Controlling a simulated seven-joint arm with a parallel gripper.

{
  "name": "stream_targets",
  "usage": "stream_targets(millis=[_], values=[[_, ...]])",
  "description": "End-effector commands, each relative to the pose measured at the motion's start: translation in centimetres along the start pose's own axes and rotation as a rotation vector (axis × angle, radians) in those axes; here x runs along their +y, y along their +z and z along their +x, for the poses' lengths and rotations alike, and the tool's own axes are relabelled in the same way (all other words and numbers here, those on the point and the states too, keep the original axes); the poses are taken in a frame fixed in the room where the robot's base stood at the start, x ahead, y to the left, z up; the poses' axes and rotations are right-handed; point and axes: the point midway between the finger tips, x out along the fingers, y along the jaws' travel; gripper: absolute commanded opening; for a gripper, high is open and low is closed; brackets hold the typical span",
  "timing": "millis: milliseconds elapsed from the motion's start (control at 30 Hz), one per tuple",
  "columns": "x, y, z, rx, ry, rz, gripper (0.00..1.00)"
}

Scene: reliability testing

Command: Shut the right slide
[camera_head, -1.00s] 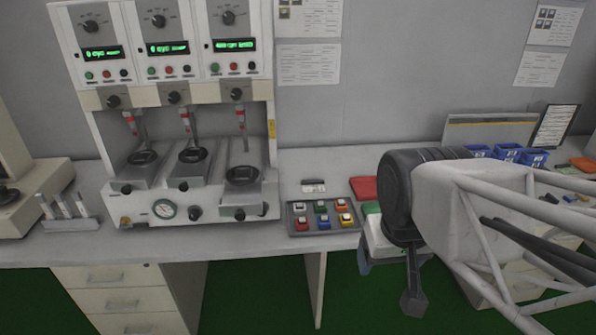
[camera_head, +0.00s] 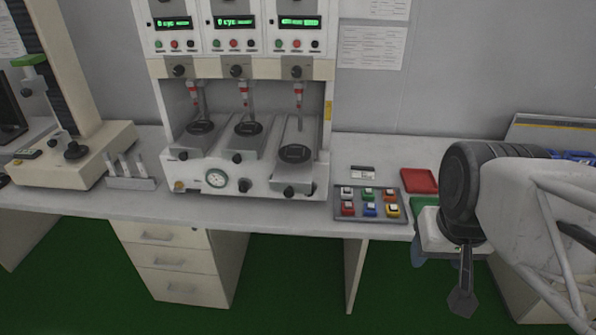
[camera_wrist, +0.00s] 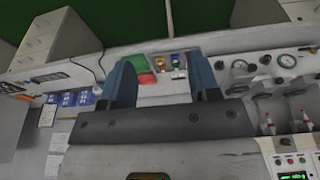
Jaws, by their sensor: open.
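The test machine (camera_head: 250,181) has three stations side by side on the bench. The right slide (camera_head: 292,171), carrying a dark round disc, sticks out further toward the front than the left slide (camera_head: 197,146) and middle slide (camera_head: 238,146). My gripper (camera_head: 447,255) is to the right of the machine, over the bench's front edge, apart from the slide. In the wrist view, my gripper (camera_wrist: 160,62) shows two blue fingers spread apart with nothing held between them. The machine's gauge front (camera_wrist: 265,65) is at the right there; the right slide is not clearly made out.
A grey tray of coloured switches (camera_head: 370,214) lies between the machine and my gripper. A red tray (camera_head: 419,181) lies behind my gripper. A stand with white tubes (camera_head: 132,182) is left of the machine. Drawers (camera_head: 173,261) stand under the bench.

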Motion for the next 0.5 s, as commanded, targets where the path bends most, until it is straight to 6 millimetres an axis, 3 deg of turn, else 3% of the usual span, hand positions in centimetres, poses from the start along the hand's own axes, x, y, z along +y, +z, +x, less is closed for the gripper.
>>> stream_targets(millis=[33, 167, 333, 500], values=[[0.0, -0.1, 0.1, 0.003, 0.002, -0.006, 0.48], [0.2, -1.0, 0.9, 0.03, 0.014, -0.046, 0.28], [0.4, -3.5, 2.8, 0.11, 0.047, -0.16, 0.02], [0.4, -6.9, 5.4, 0.227, 0.097, -0.342, 0.0]])
